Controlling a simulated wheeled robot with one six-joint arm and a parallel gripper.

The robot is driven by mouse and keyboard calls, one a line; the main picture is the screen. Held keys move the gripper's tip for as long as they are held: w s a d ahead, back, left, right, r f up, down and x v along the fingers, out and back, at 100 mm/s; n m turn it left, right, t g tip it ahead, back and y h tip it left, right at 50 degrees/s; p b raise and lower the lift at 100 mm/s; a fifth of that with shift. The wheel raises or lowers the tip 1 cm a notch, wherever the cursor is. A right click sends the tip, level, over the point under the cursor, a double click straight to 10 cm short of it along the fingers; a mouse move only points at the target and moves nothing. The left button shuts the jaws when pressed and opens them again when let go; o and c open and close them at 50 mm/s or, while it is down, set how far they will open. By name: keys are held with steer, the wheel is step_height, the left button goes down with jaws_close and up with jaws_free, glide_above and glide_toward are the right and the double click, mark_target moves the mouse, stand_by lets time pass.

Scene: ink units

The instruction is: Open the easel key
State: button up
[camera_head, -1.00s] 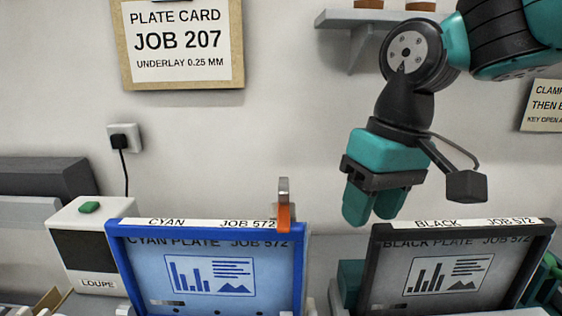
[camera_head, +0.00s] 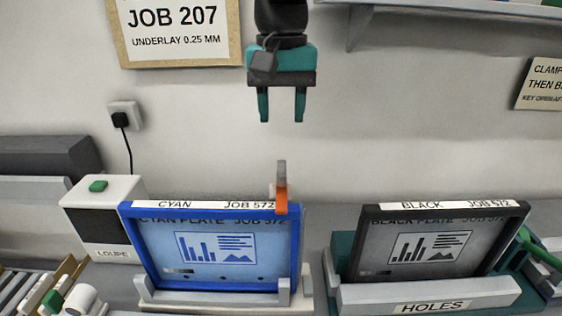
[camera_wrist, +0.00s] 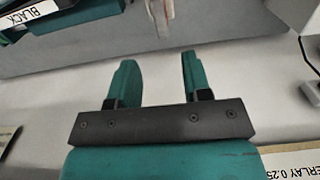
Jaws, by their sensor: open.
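The easel key (camera_head: 282,190), an upright lever with a grey top and orange lower part, stands at the top right corner of the blue cyan frame (camera_head: 128,240). It also shows in part at the top of the wrist view (camera_wrist: 161,14). My gripper (camera_head: 281,118) points down above the key, with its two teal fingers apart and nothing between them. A clear gap lies between the fingertips and the key's top. In the wrist view the open fingers (camera_wrist: 157,68) line up roughly with the key.
The black frame (camera_head: 360,250) stands to the right, behind a grey bar labelled HOLES (camera_head: 431,307). A white loupe box (camera_head: 106,190) is at the left. A shelf (camera_head: 450,9) and a job card (camera_head: 180,52) are on the wall. The wall around my gripper is clear.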

mark_target(281, 168)
step_height(281, 168, down, 10)
steer(key=shift+f+p, duration=0.25)
steer(key=shift+p, duration=0.6)
jaws_close()
